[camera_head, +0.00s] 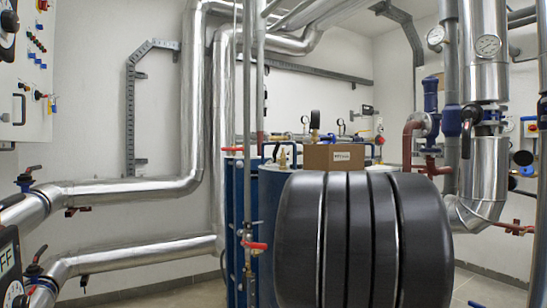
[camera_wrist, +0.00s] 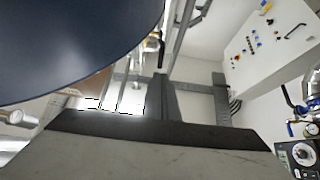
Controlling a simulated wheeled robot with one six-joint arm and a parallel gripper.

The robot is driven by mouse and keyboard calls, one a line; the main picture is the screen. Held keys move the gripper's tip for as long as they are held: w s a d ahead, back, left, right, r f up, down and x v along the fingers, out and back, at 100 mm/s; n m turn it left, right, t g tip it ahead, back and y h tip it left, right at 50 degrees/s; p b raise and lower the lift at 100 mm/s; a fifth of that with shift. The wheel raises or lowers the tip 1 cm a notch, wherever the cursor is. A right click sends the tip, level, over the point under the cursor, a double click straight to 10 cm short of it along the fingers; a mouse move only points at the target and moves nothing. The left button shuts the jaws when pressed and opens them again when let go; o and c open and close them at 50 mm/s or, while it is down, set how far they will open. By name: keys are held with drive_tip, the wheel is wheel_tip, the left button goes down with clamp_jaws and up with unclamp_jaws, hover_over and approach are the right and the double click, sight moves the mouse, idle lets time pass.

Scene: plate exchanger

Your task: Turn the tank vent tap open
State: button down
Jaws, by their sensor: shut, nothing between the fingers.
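I cannot tell for sure which tap is the tank vent tap. In the head view, a small brass fitting (camera_head: 283,158) stands on top of a blue-grey tank (camera_head: 270,185), partly hidden by a large black ribbed shape. A red-handled tap (camera_head: 255,245) sits on the thin vertical pipe in front of the blue unit. Another red handle (camera_head: 232,149) is higher up, left of the tank top. The wrist view shows a dark curved surface at upper left and a pale slab with a dark edge along the bottom.
The black ribbed shape (camera_head: 365,240) fills the front right of the head view. A brown box (camera_head: 334,157) shows above it. Silver pipes (camera_head: 130,190) run along the left wall. A control panel (camera_wrist: 270,40) is at upper right in the wrist view.

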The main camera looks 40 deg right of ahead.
approach(280, 146)
drive_tip(key=x, duration=0.4)
drive_tip(key=f+x, duration=0.1)
drive_tip(key=x, duration=0.1)
drive_tip(key=shift+w+d+r, duration=0.1)
drive_tip(key=shift+w+d, duration=0.05)
drive_tip(key=shift+w, duration=0.45)
drive_tip(key=shift+r, duration=0.15)
drive_tip(key=shift+w+r+g, duration=0.1)
drive_tip(key=shift+r+g, duration=0.35)
drive_tip(key=shift+g, duration=0.25)
drive_tip(key=shift+w+d+r+g+y, duration=0.1)
drive_tip(key=shift+w+r+g+y, duration=0.25)
drive_tip(key=shift+g, duration=0.3)
drive_tip(key=shift+w+d+r+g+y, duration=0.1)
drive_tip(key=shift+w+r+g+y, duration=0.1)
drive_tip(key=shift+r+g, duration=0.35)
drive_tip(key=shift+w+d+r, duration=0.15)
drive_tip(key=shift+w+r, duration=0.4)
drive_tip(key=shift+w, duration=0.2)
drive_tip(key=shift+r, duration=0.1)
